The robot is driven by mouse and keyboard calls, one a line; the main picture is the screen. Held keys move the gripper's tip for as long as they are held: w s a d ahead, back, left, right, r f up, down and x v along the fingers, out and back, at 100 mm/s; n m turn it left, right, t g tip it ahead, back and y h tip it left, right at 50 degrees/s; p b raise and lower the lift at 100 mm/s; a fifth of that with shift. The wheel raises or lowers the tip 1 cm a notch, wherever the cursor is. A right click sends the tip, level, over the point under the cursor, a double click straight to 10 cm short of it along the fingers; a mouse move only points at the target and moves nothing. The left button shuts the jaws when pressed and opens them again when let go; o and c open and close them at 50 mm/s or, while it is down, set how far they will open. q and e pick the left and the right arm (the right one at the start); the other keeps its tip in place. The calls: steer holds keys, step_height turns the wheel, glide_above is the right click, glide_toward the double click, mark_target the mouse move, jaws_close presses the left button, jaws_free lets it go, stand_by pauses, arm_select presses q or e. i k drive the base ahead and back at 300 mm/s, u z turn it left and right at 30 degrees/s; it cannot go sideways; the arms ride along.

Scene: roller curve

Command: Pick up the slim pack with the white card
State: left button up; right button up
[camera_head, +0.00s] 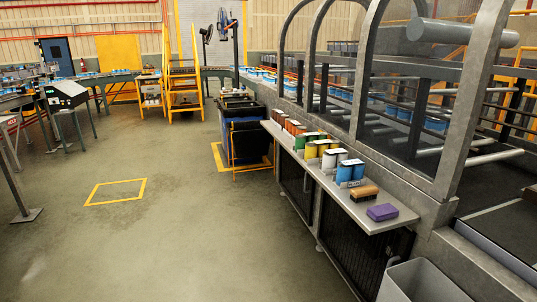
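A row of small packs stands on a narrow grey shelf (398,221) at the right. In it, a white pair (334,160) has dark tops; it is the only clearly white one I can make out. I cannot tell for sure whether it is the slim pack with the white card. A blue pair (350,173) stands just nearer than it, and a yellow pair (318,149) just beyond. Neither of my grippers is in view.
A brown block (364,193) and a purple block (382,212) lie at the shelf's near end. A grey bin (422,280) stands below. Metal guard arches (466,90) rise behind the shelf. Dark bins (244,130) stand at its far end. The floor (190,235) to the left is open.

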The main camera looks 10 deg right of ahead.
mark_target(331, 157)
steer(key=u, duration=0.45)
steer(key=i, duration=2)
steer(key=z, duration=0.55)
steer(key=i, duration=1.35)
steer(key=z, duration=1.25)
